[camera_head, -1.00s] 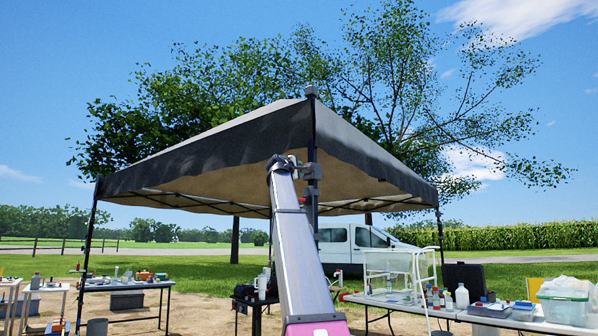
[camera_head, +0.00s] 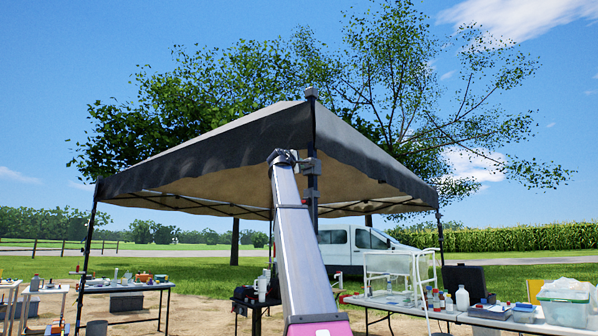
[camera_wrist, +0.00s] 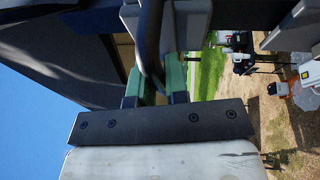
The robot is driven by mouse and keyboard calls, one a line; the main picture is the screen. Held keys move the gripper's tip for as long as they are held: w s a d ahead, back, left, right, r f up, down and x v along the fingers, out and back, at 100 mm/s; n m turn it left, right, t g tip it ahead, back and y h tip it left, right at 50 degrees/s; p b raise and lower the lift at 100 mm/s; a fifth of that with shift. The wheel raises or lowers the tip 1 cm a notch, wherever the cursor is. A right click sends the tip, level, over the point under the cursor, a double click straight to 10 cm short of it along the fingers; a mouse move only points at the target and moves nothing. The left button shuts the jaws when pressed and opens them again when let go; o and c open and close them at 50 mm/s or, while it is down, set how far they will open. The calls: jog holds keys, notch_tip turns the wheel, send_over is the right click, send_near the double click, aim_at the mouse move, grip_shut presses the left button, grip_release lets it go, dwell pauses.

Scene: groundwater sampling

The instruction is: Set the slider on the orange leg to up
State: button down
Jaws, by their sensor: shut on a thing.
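The near canopy leg (camera_head: 312,196) is a dark upright pole at the front corner of the tent, in the middle of the head view. A grey slider (camera_head: 313,166) sits high on it, just below the canopy edge. I see no orange on this leg. In the wrist view, the green fingers of my gripper (camera_wrist: 155,82) are closed around a dark curved part beside a grey block (camera_wrist: 187,25), which looks like the slider. The exact grip is partly hidden. In the head view, my arm hides the gripper's fingers, just left of the slider.
The dark canopy (camera_head: 220,145) hangs close above my arm's end. A table with bottles (camera_head: 462,298) stands at right, another table (camera_head: 125,288) at left. A white van (camera_head: 350,245) is parked behind. Open air surrounds the leg's left side.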

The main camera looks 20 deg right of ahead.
jog(key=c, duration=1.1)
grip_release()
jog(key=shift+r, duration=0.3)
jog(key=shift+c, duration=0.2)
jog(key=shift+f, duration=0.1)
jog(key=v, duration=1)
jog(key=shift+s+a, duration=0.2)
jog(key=shift+a, duration=0.1)
jog(key=shift+f, duration=0.1)
